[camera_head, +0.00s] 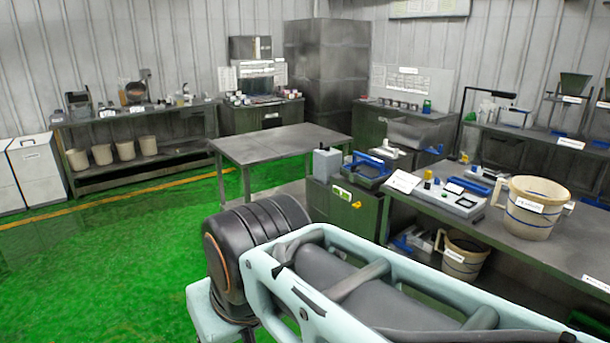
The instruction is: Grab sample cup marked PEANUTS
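I cannot make out the word PEANUTS on any label. A large cream bucket-like cup (533,206) with blue bands, a handle and a white label stands on the right workbench; its label is too small to read. A similar labelled cup (462,256) stands on the shelf below. Several small dark cups (402,105) sit in a row on the back bench, and more small containers (250,99) stand on the bench to their left. My arm fills the lower middle, but my gripper's fingers do not show.
The right workbench (575,245) carries a white instrument (449,198). An empty grey table (280,145) stands in the middle. Several plain buckets (124,150) sit on the left bench's lower shelf. The green floor (110,250) at left is clear.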

